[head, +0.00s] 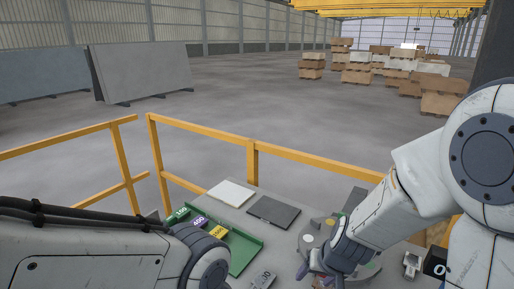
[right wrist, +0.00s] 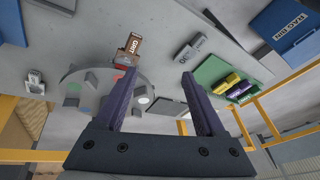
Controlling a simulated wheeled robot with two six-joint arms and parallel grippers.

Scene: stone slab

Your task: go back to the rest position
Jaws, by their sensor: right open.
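My right arm comes in from the right in the head view, with its gripper (head: 322,270) low over the grey worktop. In the right wrist view the right gripper (right wrist: 158,82) has its two purple fingers wide apart, with nothing between them. A brown block with a label (right wrist: 130,48) lies on the worktop beyond the left fingertip, beside a round grey holder (right wrist: 95,82). My left arm shows at the lower left of the head view; its gripper is out of the picture.
A green tray (head: 244,257) holds labelled blocks. A white plate (head: 231,193) and a dark plate (head: 273,212) lie behind it. Yellow railings (head: 200,124) edge the worktop.

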